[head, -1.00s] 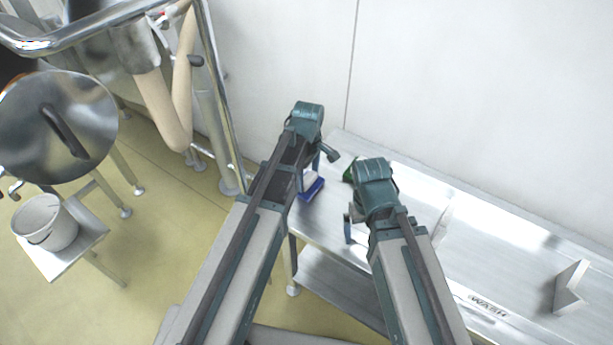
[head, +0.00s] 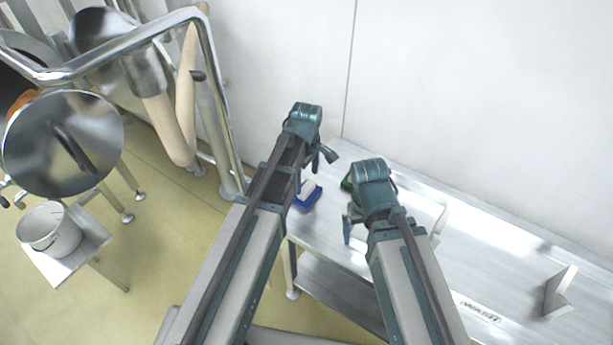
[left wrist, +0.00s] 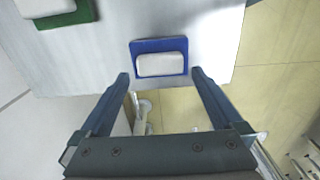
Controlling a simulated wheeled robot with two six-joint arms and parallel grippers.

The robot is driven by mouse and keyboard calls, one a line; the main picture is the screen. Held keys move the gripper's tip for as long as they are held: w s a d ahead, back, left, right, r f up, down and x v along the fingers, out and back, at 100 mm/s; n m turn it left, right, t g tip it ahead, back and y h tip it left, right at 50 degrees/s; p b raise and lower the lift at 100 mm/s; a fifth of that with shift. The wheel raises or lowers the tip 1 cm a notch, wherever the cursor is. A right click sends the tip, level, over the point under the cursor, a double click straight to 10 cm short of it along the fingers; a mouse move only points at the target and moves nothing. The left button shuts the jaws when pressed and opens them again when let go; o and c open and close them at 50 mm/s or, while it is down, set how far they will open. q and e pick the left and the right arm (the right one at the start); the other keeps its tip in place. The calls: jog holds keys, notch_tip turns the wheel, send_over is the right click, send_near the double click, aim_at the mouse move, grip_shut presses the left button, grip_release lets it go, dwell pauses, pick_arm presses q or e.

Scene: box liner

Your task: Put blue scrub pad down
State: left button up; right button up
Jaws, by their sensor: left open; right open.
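The blue scrub pad (head: 308,198), with a white block on top, lies flat near the left end of the steel table (head: 330,235). In the left wrist view the blue pad (left wrist: 158,58) lies beyond the fingertips, near the table edge, with a gap to both fingers. My left gripper (head: 318,165) is open and empty above it; it also shows in the left wrist view (left wrist: 160,76). My right gripper (head: 348,226) is open over the table, to the right of the pad. Its arm hides part of the table.
A green pad (head: 347,182) with a white block (left wrist: 45,7) lies near the blue one. A white angled bracket (head: 560,292) stands at the table's right. A steel rail (head: 215,90) rises left of the table. A white bucket (head: 50,230) stands at far left.

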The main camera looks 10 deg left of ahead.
aim_at(307, 187)
pick_arm(q)
notch_tip(307, 187, up, 8)
jog(key=p, duration=0.7)
pick_arm(e)
notch_tip(307, 187, up, 8)
pick_arm(q)
notch_tip(307, 187, down, 12)
jog(key=b, duration=1.2)
pick_arm(e)
notch_tip(307, 187, down, 12)
jog(key=shift+r, duration=0.1)
pick_arm(q)
jog(key=shift+r, duration=0.15)
